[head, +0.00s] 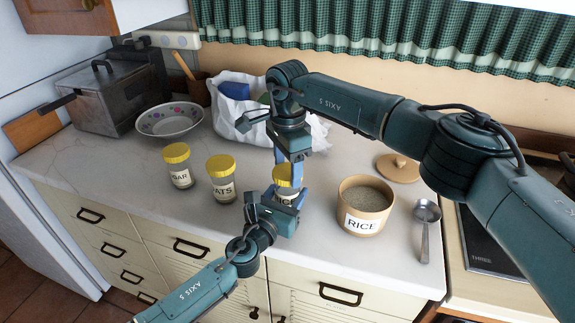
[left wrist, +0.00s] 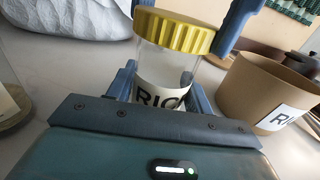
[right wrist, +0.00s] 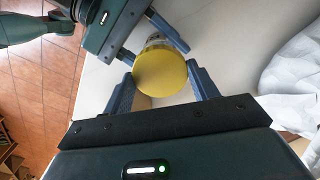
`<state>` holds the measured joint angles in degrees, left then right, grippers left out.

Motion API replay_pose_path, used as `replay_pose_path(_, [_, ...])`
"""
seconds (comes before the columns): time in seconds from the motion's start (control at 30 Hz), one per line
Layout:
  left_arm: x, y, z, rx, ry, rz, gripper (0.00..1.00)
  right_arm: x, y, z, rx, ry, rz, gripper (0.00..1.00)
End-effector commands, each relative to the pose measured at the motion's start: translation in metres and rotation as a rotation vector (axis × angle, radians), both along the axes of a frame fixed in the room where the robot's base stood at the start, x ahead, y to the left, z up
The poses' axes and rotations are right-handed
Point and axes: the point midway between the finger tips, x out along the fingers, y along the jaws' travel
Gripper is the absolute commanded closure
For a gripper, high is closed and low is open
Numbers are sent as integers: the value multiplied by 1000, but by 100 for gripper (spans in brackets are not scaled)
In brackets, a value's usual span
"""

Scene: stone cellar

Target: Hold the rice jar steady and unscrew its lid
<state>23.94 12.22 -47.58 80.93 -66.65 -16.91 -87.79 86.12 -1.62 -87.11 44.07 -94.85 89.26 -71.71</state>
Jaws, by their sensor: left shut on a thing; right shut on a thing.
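The rice jar (left wrist: 160,93) is a clear glass jar with a RICE label and a ribbed yellow lid (left wrist: 176,32). It stands upright at the front of the worktop, and the lid sits on its top. In the head view the jar's lid (head: 286,178) shows between my two grippers. My left gripper (head: 280,208) comes from the front, shut around the jar's body. My right gripper (head: 289,168) points down from above, its fingers shut on the lid's sides. The right wrist view shows the lid's round top (right wrist: 160,72) between them. Grippers partly hide the jar in the head view.
An oats jar (head: 222,180) and a sugar jar (head: 178,167) stand to the left. A tan RICE canister (head: 366,208) stands open to the right, with a scoop (head: 426,215) and a wooden lid (head: 397,168) nearby. A bowl (head: 169,121) and white bag (head: 230,105) stand behind.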

Motion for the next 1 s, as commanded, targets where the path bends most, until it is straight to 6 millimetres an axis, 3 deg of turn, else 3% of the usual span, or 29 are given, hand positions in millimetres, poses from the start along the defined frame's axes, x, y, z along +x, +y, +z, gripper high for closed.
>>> replay_pose_path(0.63, [0,0,-1,1,2,0,100,0,0,1,1,0,-5,68])
replay_pose_path(1.0, [0,0,-1,1,2,0,100,0,0,12,1,0,-5,68])
